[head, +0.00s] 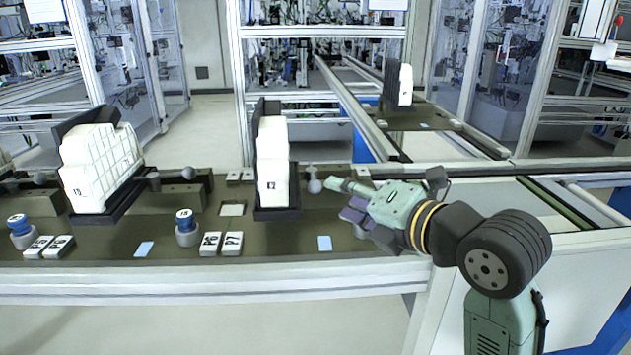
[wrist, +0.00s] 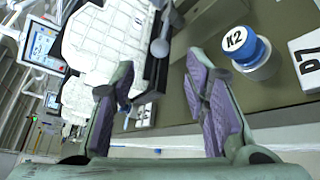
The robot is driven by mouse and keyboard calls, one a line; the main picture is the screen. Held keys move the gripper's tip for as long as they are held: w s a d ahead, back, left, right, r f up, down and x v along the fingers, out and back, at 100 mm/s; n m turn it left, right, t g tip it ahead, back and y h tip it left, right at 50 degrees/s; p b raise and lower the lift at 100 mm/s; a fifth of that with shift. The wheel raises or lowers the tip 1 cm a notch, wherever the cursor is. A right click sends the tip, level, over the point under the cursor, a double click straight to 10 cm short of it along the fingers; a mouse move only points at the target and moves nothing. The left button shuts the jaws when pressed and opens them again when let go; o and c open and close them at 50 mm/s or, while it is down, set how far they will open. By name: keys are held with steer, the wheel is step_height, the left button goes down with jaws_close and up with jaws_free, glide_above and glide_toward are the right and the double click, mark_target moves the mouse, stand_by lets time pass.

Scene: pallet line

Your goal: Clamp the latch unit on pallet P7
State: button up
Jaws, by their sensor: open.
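The plate marked P7 (head: 232,243) lies on the line's front strip beside one marked P6 (head: 209,243); P7 also shows at the right of the wrist view (wrist: 307,62). Behind them a white block (head: 272,165) stands in a black upright holder (head: 278,213). Just right of it is a grey ball-ended lever (head: 315,185), probably the latch unit's handle; a grey ball (wrist: 159,48) shows ahead between my fingers in the wrist view. My gripper (head: 342,200) is open and empty, right of the ball and apart from it.
A blue-topped knob K2 (head: 184,219) stands left of the P6 plate. Another white block (head: 100,165) in a black holder stands at left, with its own ball lever (head: 187,173). A further holder (head: 390,85) stands on the rear branch. Light blue cards (head: 324,243) lie flat.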

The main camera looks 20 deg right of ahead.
mark_target(319, 188)
steer(key=p+x, duration=0.2)
steer(key=x, duration=0.7)
steer(key=shift+w+a+f+p, duration=0.15)
steer(key=shift+w+p, duration=0.1)
steer(key=shift+p, duration=0.1)
jaws_close()
stand_by(0.4)
